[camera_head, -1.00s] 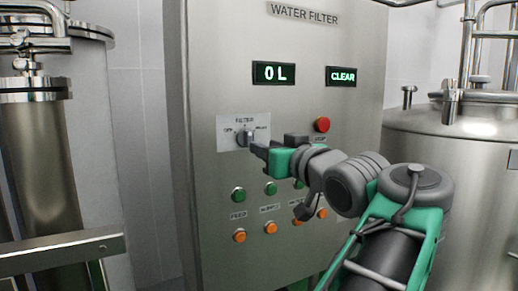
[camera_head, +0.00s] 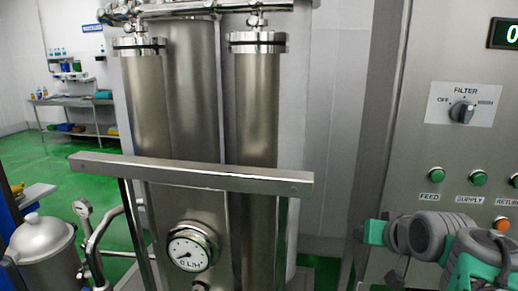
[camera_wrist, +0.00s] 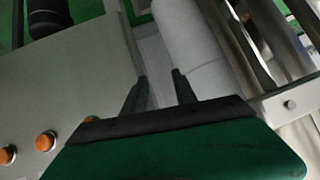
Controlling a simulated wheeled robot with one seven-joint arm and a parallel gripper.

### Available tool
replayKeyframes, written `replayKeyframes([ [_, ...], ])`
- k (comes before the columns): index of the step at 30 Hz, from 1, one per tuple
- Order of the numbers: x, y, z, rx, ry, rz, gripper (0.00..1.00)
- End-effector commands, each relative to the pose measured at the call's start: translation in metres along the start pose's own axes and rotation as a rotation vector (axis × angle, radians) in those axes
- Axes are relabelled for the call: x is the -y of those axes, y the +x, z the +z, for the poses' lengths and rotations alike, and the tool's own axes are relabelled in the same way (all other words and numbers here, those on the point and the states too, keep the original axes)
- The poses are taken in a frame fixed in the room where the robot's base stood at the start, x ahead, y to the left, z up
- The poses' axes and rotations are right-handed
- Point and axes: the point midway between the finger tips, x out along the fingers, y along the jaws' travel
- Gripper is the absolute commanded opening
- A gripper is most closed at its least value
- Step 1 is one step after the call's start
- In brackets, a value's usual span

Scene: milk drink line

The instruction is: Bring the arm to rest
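My arm (camera_head: 480,255) shows at the lower right of the head view, folded low in front of the steel control cabinet. My gripper (camera_head: 360,232) points left, below and left of the FILTER selector knob (camera_head: 463,112) and clear of it. In the wrist view my gripper (camera_wrist: 158,78) has its two dark fingers apart with nothing between them. The green gripper body fills the bottom of that view. The fingertips are hard to make out in the head view.
The control cabinet (camera_head: 405,150) has green buttons (camera_head: 437,174) and an orange button (camera_head: 501,224) close to my arm. Steel filter columns (camera_head: 255,120) with a crossbar (camera_head: 200,175) and a round gauge (camera_head: 190,247) stand left. Floor is open at far left.

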Motion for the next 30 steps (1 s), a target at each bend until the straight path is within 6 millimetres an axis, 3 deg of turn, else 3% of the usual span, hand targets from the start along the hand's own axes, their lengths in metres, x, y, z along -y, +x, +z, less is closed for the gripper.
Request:
replayKeyframes([
  [1,0.025,0.016,0.037,0.100,-0.024,-0.023,0.34],
  [6,0.070,0.033,0.158,0.411,-0.112,-0.029,0.34],
  [12,0.086,0.014,0.270,0.698,-0.243,0.006,0.34],
  [14,0.086,0.005,0.296,0.765,-0.280,0.022,0.34],
  [15,0.091,-0.004,0.262,0.708,-0.264,0.024,0.34],
  [18,0.096,-0.010,0.237,0.651,-0.254,0.025,0.34],
  [30,0.097,-0.011,0.229,0.629,-0.250,0.025,0.34],
])
